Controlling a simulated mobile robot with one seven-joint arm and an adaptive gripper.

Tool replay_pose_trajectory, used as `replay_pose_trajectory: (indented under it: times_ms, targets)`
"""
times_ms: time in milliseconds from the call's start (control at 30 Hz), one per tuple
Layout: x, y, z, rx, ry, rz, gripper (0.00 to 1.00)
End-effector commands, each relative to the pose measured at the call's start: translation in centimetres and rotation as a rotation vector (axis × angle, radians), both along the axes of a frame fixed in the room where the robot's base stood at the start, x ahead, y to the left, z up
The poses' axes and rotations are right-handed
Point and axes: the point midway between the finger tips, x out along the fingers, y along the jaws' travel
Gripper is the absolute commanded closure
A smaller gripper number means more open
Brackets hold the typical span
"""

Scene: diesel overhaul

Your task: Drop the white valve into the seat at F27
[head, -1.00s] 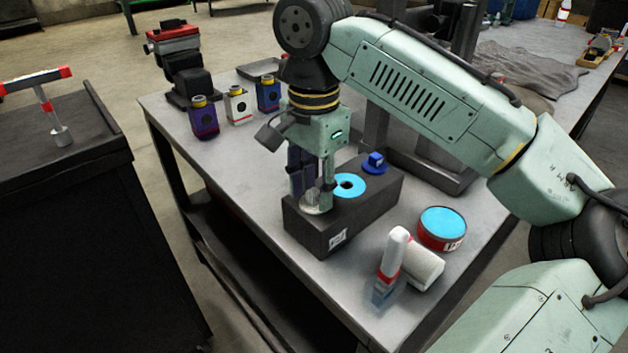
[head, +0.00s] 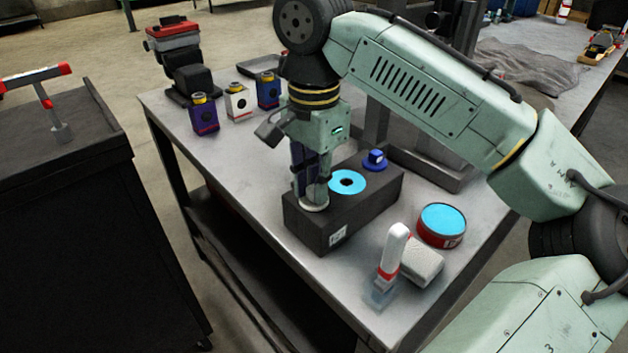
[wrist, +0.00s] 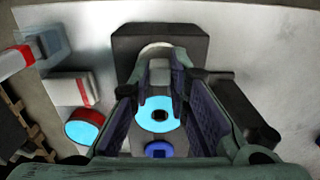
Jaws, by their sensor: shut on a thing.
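A dark block (head: 345,222) stands on the workbench, with a pale label on its front that I cannot read clearly. My gripper (head: 314,190) points down over the block's near-left end, shut on the white valve (head: 313,205). Only the valve's pale round head shows at the block's top; the fingers hide the rest, and I cannot tell how deep it sits. The head also shows beyond the fingers in the wrist view (wrist: 157,50). A cyan ring with a dark central hole (head: 347,182) lies in the block's middle. A blue piece with a knob (head: 375,160) stands at its far end.
Purple, white and blue containers (head: 237,101) stand behind left. A grey post (head: 375,120) rises behind the block.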

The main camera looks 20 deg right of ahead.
Motion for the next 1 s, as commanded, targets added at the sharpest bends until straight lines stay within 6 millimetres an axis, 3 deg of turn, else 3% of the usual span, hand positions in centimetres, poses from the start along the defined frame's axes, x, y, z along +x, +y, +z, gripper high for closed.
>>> replay_pose_trajectory:
  times_ms: [1000]
  targets:
    - [0.0,0.0,5.2,0.001,-0.001,0.000,1.00]
